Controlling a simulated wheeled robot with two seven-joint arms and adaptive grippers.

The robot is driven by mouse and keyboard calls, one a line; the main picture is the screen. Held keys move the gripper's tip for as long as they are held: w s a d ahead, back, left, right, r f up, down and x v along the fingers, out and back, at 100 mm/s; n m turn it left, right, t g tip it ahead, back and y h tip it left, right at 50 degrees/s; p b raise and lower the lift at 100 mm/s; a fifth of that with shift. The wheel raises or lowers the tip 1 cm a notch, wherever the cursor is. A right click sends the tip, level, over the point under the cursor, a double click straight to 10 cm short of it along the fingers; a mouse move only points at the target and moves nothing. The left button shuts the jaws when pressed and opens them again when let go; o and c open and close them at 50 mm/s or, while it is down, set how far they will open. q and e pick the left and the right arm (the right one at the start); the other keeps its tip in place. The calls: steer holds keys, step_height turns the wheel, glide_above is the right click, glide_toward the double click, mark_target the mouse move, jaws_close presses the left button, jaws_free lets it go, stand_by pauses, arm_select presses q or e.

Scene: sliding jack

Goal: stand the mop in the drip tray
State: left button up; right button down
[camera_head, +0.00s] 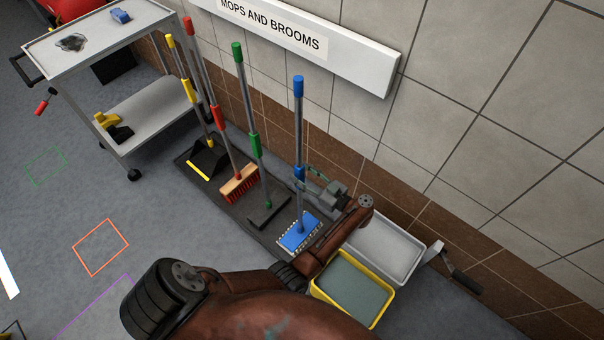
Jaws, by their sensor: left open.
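The mop, with a blue head (293,238) and a grey pole with blue grips, stands nearly upright near the right end of the long dark tray (231,217) by the wall. That low tray looks like the drip tray; its right end is hidden behind my arm. The mop head appears over the tray, but I cannot tell whether it touches the floor of it. My left gripper (312,182) is open at the mop's lower blue grip, close to the pole; I cannot tell whether the fingers straddle it. My right gripper is not in view.
A green-gripped tool (255,145), a red broom (239,184) and a yellow-gripped dustpan (207,160) stand left of the mop. A yellow bucket (386,309) and a light grey tub (415,264) are at right. A trolley (95,35) stands upper left.

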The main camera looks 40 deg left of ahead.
arm_select(q)
steer(key=shift+f, duration=0.1)
steer(key=d, duration=0.7)
steer(key=shift+s+d, duration=0.25)
steer(key=shift+s, duration=0.05)
